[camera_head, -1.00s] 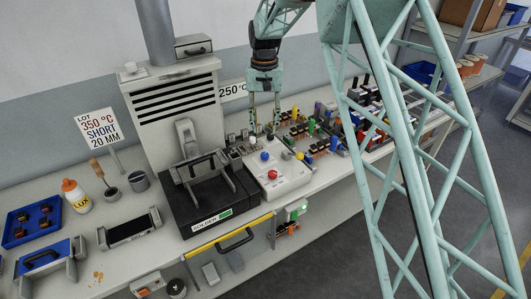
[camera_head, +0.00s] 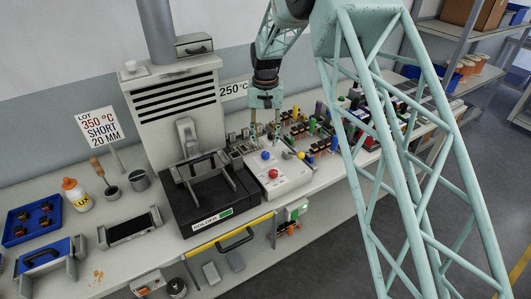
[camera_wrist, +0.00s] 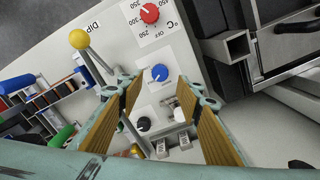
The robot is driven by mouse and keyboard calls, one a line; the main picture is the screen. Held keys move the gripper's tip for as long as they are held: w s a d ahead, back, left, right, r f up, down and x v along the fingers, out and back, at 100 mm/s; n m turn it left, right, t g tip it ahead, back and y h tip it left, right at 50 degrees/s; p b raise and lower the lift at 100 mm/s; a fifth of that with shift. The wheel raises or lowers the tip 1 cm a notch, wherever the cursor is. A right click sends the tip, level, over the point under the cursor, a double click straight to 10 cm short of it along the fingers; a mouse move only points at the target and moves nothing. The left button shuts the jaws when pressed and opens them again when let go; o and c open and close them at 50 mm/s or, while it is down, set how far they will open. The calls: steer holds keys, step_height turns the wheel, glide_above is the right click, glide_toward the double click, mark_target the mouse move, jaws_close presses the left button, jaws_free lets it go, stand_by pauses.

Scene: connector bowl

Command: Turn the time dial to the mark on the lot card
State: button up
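The lot card (camera_head: 98,127) stands at the left on the bench and reads LOT, 350 °C, SHORT, 20 MM. The white control box (camera_head: 290,177) carries a red dial (camera_wrist: 149,13) marked in °C, a blue dial (camera_wrist: 159,73) and a black dial (camera_wrist: 143,124). The scales of the blue and black dials are too small to read. My gripper (camera_wrist: 160,86) is open and points down over the box; the blue dial shows between its fingers in the wrist view. In the head view my gripper (camera_head: 265,137) is just behind the blue dial (camera_head: 265,155), with nothing between its fingers.
A lever with a yellow ball (camera_wrist: 79,39) rises beside the dials near the DIP label. The black solder pot (camera_head: 210,205) stands left of the box. Coloured connectors (camera_head: 315,127) crowd the bench to the right. Small metal blocks (camera_wrist: 173,144) lie near the black dial.

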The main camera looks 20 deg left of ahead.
mark_target(266, 153)
steer(key=shift+f, duration=3.45)
steer(key=c, duration=0.9)
steer(key=shift+n, duration=0.5)
steer(key=n, duration=1)
steer(key=shift+n, duration=0.4)
